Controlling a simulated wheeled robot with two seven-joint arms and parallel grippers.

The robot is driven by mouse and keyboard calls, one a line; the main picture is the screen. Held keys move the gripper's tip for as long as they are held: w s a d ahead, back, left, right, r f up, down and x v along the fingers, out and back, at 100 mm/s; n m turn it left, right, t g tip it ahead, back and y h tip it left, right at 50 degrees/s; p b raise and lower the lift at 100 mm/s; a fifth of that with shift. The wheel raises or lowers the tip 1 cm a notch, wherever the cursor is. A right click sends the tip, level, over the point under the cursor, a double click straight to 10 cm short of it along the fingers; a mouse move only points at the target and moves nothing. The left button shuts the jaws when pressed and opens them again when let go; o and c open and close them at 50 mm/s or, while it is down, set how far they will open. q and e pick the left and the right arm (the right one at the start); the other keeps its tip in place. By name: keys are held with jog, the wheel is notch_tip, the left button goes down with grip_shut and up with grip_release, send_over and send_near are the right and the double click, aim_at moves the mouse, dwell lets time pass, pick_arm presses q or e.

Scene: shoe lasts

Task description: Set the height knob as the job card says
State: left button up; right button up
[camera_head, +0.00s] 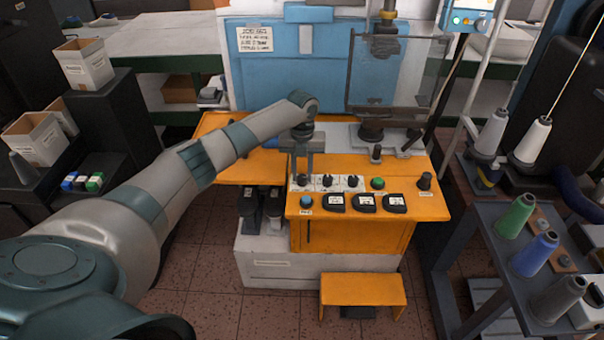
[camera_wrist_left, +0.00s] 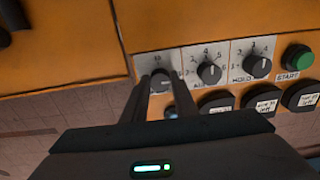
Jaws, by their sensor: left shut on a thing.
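My left gripper (camera_head: 301,172) reaches down to the front panel of the orange machine (camera_head: 350,232). Its two fingers are shut on the leftmost dark knob (camera_wrist_left: 161,81) of a row of three; its label is mostly hidden by the fingers. The middle knob (camera_wrist_left: 209,72) and the right knob (camera_wrist_left: 257,67), marked HOLD, stand free beside it, each with a white pointer line and a numbered plate. The job card (camera_head: 255,39) hangs on the blue back panel; its text is too small to read. My right gripper is not in view.
A green START button (camera_head: 377,183) sits right of the knobs. Below are a blue button (camera_head: 306,201) and several black labelled pads (camera_head: 365,202). A clear guard (camera_head: 385,75) stands behind. A cart with thread cones (camera_head: 515,216) is at right, cartons (camera_head: 84,62) at left.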

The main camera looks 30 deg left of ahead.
aim_at(302, 176)
pick_arm(q)
jog(key=shift+r, duration=0.15)
jog(key=o, duration=1)
jog(key=shift+o, duration=0.2)
notch_tip(302, 176, up, 17)
jog(key=b, duration=0.4)
jog(key=shift+r, duration=0.15)
